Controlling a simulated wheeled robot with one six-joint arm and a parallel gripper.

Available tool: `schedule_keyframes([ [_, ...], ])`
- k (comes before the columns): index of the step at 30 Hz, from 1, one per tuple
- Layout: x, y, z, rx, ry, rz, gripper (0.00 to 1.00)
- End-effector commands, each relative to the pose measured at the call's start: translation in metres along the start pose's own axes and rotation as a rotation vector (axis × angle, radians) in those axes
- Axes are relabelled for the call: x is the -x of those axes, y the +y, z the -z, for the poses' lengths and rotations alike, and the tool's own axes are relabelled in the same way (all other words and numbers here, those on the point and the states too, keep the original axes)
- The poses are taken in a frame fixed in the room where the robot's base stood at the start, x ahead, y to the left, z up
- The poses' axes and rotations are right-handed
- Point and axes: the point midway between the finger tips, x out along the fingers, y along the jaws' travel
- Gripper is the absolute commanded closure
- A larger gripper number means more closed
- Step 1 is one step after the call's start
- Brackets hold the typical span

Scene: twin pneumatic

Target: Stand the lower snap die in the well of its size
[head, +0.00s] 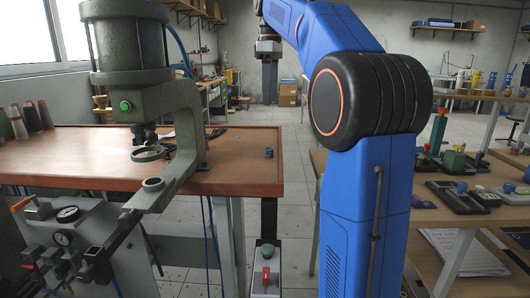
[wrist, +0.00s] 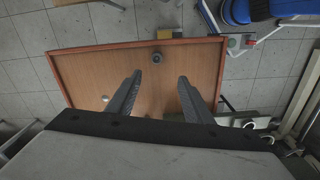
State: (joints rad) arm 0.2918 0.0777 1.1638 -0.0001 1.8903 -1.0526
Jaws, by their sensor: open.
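A small dark grey piece (head: 268,152), which may be the snap die, sits on the brown rimmed table (head: 240,170) near its right edge. In the wrist view this grey round piece (wrist: 157,57) lies just beyond and between my fingertips, near the table rim. My gripper (wrist: 159,75) is open and empty above the table, its fingers spread apart. The green press (head: 140,100) stands at the table's front, with a ring (head: 148,154) under its head. I cannot make out which well matches the die.
A small pale round thing (wrist: 105,98) is on the table left of my fingers. Right-hand benches carry dark trays (head: 470,197) with coloured blocks. A post with a red knob (head: 266,272) stands beside the table. The table's middle looks clear.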

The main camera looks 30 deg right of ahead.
Motion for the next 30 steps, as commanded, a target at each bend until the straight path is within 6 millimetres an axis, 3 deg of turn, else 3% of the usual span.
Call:
schedule_keyframes([
  [7,-0.009,0.007,0.000,0.021,-0.006,0.011,0.54],
  [22,-0.095,0.006,-0.001,0.019,-0.006,0.011,0.54],
  [30,-0.118,0.006,-0.001,0.019,-0.005,0.010,0.54],
])
